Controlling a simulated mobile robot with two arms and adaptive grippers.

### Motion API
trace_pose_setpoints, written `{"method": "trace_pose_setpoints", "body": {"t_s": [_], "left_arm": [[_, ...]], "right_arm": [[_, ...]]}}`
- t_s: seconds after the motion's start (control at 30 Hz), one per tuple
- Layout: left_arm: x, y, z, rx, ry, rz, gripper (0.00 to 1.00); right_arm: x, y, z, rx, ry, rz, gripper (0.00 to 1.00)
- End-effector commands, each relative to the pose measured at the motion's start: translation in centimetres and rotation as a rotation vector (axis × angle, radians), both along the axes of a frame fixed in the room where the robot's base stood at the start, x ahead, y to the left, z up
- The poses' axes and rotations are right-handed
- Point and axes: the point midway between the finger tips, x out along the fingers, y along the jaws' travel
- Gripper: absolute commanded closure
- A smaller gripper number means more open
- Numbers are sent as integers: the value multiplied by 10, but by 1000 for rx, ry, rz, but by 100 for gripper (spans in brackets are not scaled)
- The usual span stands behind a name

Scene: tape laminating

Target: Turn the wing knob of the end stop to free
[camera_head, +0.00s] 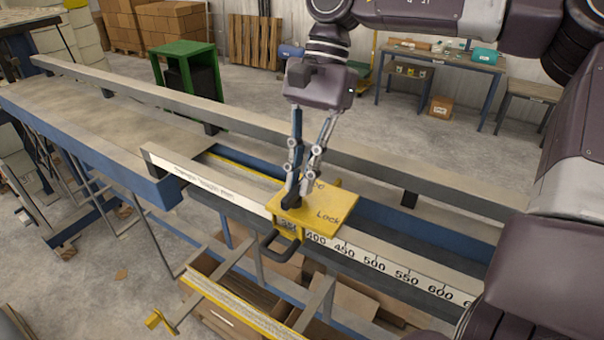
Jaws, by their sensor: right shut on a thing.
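The end stop (331,205) is a yellow block with a flat top plate, sitting on the white ruler rail near the 350 and 400 marks. The word "Lock" shows on the front right of its plate, and another word at the back is partly hidden by my fingers. The black wing knob (290,203) stands on the left part of the plate. My right gripper (293,192) points down from above and is shut on the wing knob. The fingers cover much of the knob, so its exact angle is hard to tell. My left gripper is not in view.
A black handle (277,250) sticks out at the front of the end stop. The ruler rail (385,266) runs to the lower right. A long grey beam (400,176) runs behind the stop. A yellow bar (240,305) lies below in front.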

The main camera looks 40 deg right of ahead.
Motion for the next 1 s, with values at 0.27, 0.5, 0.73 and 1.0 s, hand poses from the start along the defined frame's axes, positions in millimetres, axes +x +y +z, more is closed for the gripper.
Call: {"method": "trace_pose_setpoints", "body": {"t_s": [0.27, 0.5, 0.73, 1.0], "left_arm": [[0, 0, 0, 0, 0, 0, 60], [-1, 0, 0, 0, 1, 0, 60], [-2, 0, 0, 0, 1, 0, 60], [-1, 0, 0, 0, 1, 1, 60]], "right_arm": [[1, 0, 1, 0, -5, 3, 100], [1, 0, 1, 0, -3, 3, 72], [0, 0, 1, 0, -2, 2, 72], [5, -9, 26, 0, -6, 0, 72]]}}
